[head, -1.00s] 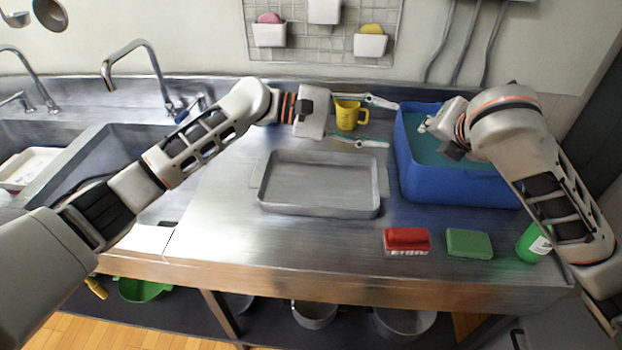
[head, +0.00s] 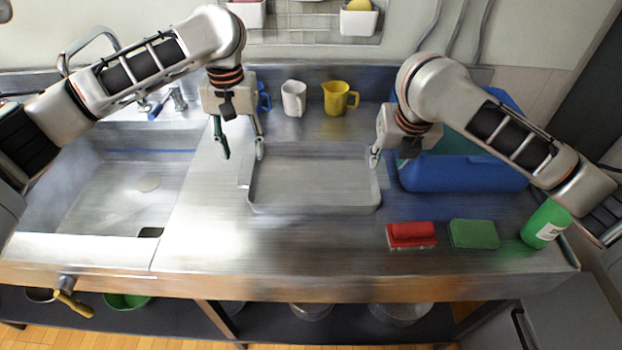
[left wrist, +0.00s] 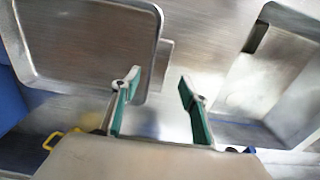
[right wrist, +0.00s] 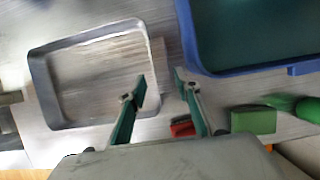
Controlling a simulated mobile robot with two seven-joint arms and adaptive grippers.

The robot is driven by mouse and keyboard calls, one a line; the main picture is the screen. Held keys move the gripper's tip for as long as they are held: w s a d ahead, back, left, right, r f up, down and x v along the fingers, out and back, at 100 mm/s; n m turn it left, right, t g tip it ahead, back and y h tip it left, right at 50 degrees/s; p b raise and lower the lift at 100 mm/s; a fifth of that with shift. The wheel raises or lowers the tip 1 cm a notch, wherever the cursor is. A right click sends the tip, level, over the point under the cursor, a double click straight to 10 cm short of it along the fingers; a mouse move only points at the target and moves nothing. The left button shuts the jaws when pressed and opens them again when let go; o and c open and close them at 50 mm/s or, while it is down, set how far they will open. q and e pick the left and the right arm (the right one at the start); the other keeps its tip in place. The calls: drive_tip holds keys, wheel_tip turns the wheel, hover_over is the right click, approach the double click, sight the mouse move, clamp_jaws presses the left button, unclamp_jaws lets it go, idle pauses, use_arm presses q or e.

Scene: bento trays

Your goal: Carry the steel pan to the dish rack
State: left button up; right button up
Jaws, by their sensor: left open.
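The steel pan (head: 315,208), a shallow rectangular tray, lies flat on the steel counter. Its rim also shows in the left wrist view (left wrist: 157,45) and the right wrist view (right wrist: 40,75). My left gripper (head: 241,150) is open and empty, pointing down by the pan's left back corner. My right gripper (head: 388,158) is by the pan's right back side, between it and the blue tub. I see no dish rack for certain.
A blue tub (head: 465,178) stands right of the pan. A white mug (head: 293,98) and yellow mug (head: 337,98) stand behind. A sink (head: 120,190) is at left.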

sight(247, 169)
use_arm(q)
drive_tip(key=shift+w, duration=0.2)
use_arm(e)
drive_tip(key=shift+w+f, duration=0.1)
drive_tip(key=shift+w, duration=0.05)
use_arm(q)
drive_tip(key=shift+s+f, duration=0.1)
drive_tip(key=shift+f, duration=0.35)
use_arm(e)
drive_tip(key=shift+f, duration=0.3)
use_arm(q)
drive_tip(key=shift+f, duration=3.5)
use_arm(e)
drive_tip(key=shift+x, duration=3.6)
drive_tip(key=shift+w+r, duration=0.1)
use_arm(q)
drive_tip(key=c, duration=0.6)
use_arm(e)
drive_tip(key=c, duration=0.6)
use_arm(q)
clamp_jaws()
use_arm(e)
clamp_jaws()
